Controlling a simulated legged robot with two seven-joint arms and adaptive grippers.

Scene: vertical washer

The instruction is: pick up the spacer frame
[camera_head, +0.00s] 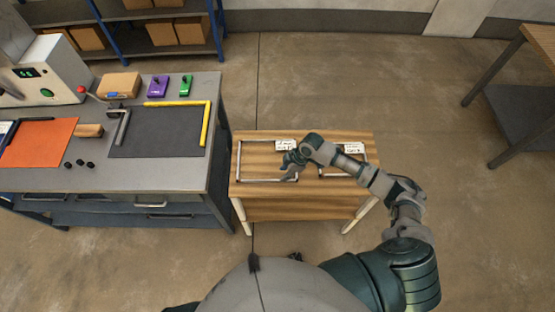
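A thin grey rectangular spacer frame (240,162) lies flat on the left half of the small wooden table (300,207), with a white label at its upper right corner. A second, similar frame (333,175) lies on the right half, partly hidden by my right arm. My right gripper (286,169) is over the right side of the left frame. Its fingers look spread apart, with nothing clearly held between them. Whether they touch the frame cannot be told. My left gripper is not in view.
A grey workbench (190,178) stands close on the left, with a dark mat (150,138), yellow and grey bars, an orange sheet (40,143) and a machine (45,75). Shelves (150,40) with boxes stand behind. Another table (540,45) is at right. The floor between is clear.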

